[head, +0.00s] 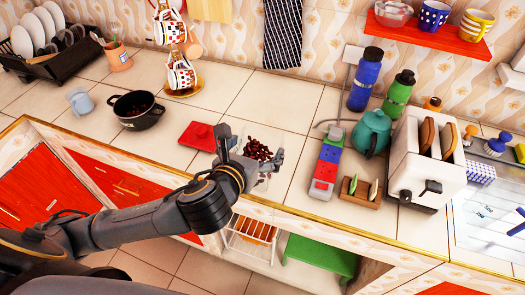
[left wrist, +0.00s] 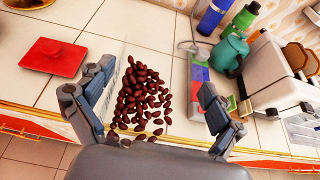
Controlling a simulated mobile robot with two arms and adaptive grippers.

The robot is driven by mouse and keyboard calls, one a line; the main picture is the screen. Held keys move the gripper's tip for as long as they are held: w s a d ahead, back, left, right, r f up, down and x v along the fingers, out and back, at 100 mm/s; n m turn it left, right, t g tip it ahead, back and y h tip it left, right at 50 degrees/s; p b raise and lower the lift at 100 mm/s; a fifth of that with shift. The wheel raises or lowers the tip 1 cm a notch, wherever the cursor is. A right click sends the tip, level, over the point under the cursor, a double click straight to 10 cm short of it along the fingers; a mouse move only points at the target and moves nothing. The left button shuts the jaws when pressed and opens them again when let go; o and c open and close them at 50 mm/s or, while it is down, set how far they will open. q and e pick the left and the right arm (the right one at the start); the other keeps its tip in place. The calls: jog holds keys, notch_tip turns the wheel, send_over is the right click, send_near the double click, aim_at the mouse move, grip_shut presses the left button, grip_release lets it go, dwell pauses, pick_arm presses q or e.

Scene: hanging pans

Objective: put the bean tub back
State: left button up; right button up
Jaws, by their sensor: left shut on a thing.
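The bean tub (head: 262,149) is a clear tub with dark red-brown beans in it, near the counter's front edge in the head view. It also shows in the left wrist view (left wrist: 142,97), where its clear walls are hard to make out. My left gripper (head: 251,150) is shut on the tub, one finger on each side. I cannot tell whether the tub touches the counter. A red square lid (head: 198,136) lies on the counter just left of the tub. A black pot (head: 136,109) with dark beans inside stands further left. My right gripper is not in view.
A blue and red block-like item (head: 326,167) and a small wooden holder (head: 360,191) stand right of the tub, near a teal teapot (head: 372,132) and white toaster (head: 425,155). Bottles stand behind. The tiled counter (head: 252,105) behind the tub is clear.

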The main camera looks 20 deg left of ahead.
aim_at(260, 134)
pick_arm(q)
jog(key=x, duration=0.3)
jog(key=a+p+x, duration=0.1)
jog(key=x, duration=0.5)
jog(key=shift+a, duration=0.2)
jog(key=shift+w+a+f+p, duration=0.15)
jog(key=shift+w+f, duration=0.6)
jog(key=shift+f, duration=0.7)
jog(key=shift+w+f+p, duration=0.2)
jog(key=shift+w+f, duration=0.55)
jog(key=shift+f, duration=0.75)
jog(key=shift+w+a+f+p, duration=0.15)
jog(key=shift+w+f, duration=0.6)
jog(key=shift+f, duration=0.7)
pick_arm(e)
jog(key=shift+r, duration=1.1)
pick_arm(q)
jog(key=shift+d, duration=0.1)
jog(key=o, duration=1.5)
jog(key=shift+f, duration=0.15)
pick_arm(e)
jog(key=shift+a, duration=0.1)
pick_arm(q)
jog(key=b+v, duration=0.1)
jog(key=v, duration=1.1)
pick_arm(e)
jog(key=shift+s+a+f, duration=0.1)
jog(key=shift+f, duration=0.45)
